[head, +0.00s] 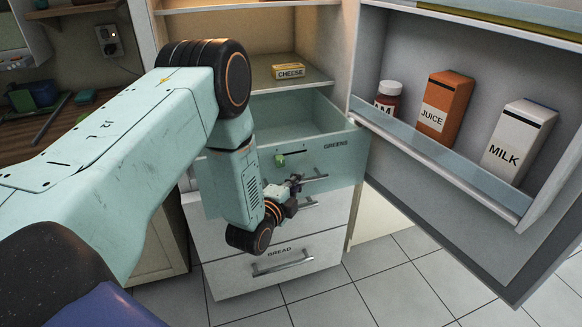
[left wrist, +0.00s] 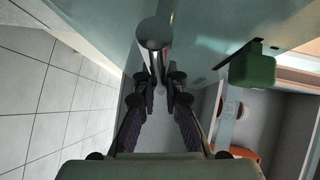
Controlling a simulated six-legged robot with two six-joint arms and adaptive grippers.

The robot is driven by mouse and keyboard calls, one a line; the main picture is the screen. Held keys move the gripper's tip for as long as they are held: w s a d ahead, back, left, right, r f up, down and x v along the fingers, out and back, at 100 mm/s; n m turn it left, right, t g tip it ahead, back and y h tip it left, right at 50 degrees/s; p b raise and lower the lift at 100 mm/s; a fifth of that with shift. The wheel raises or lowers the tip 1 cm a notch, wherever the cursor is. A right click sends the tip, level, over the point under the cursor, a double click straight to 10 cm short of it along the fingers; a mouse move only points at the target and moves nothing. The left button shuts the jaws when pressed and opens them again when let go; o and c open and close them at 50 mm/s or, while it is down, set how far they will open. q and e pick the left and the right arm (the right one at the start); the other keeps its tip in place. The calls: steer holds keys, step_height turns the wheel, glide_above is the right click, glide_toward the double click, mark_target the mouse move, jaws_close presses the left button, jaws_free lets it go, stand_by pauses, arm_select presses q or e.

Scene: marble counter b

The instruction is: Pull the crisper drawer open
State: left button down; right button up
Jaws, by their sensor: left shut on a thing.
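The crisper drawer (head: 338,158) is the pale teal one labelled GREENS. It stands partly out of the fridge, and its inside shows from above and looks empty. Its metal bar handle (head: 315,178) runs across its front; the handle also shows in the left wrist view (left wrist: 155,34). My left gripper (head: 296,184) is at this handle, and in the left wrist view its fingers (left wrist: 160,88) are closed on the bar. A small green slider (head: 280,160) sits on the drawer front above the handle; it also shows in the left wrist view (left wrist: 253,69). My right gripper is not in view.
Below is a white drawer labelled BREAD (head: 290,268), with another white drawer between. A cheese box (head: 289,71) lies on the shelf above. The open fridge door at right holds a jar (head: 388,100), juice (head: 442,105) and milk (head: 518,140). The tiled floor (head: 400,290) in front is clear.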

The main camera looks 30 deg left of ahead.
arm_select(q)
steer(key=shift+s+d, duration=0.95)
steer(key=shift+d, duration=0.15)
steer(key=c, duration=1.4)
jaws_free()
steer(key=s+r, duration=0.1)
steer(key=s, duration=1.1)
steer(key=shift+d+r, duration=0.3)
steer(key=shift+d, duration=0.1)
steer(key=shift+w, duration=0.1)
